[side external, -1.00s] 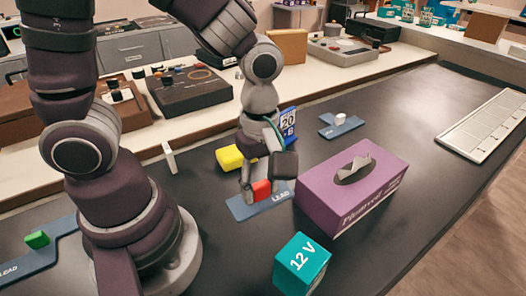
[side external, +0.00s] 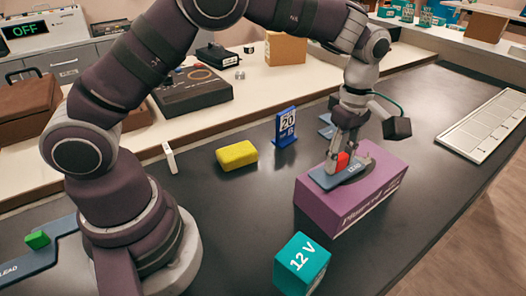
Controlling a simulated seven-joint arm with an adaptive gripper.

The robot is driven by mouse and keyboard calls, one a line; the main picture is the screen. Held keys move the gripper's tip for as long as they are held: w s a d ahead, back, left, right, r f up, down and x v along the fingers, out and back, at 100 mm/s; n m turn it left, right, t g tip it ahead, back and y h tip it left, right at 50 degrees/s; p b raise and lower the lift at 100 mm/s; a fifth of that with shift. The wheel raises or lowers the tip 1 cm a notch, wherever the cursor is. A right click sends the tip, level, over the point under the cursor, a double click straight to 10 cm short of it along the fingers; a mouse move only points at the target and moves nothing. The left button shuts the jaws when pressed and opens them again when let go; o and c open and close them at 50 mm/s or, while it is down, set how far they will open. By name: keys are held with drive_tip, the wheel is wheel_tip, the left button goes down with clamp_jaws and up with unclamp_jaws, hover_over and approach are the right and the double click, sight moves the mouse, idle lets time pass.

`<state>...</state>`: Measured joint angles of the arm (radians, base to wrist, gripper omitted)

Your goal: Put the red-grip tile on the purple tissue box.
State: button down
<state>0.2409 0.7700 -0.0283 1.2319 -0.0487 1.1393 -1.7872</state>
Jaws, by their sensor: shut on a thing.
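The red-grip tile (side external: 325,179) is a flat blue slab marked LEAD with a red block on top. My gripper (side external: 346,161) points down and is shut on the red block. The tile lies roughly level at the top of the purple tissue box (side external: 322,208), over its left and middle part. It covers much of the dark opening, and the tissue is hidden. I cannot tell whether the tile touches the box top or hovers just above it.
A teal 12 V cube (side external: 301,264) stands in front of the box. A yellow block (side external: 236,154) and a blue calendar stand (side external: 286,127) are behind to the left. A green-grip tile (side external: 38,240) lies far left. A white segmented tray (side external: 487,127) lies at right.

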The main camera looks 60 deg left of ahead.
drive_tip(key=shift+f, duration=1.35)
drive_tip(key=shift+f, duration=0.15)
drive_tip(key=c, duration=0.8)
unclamp_jaws()
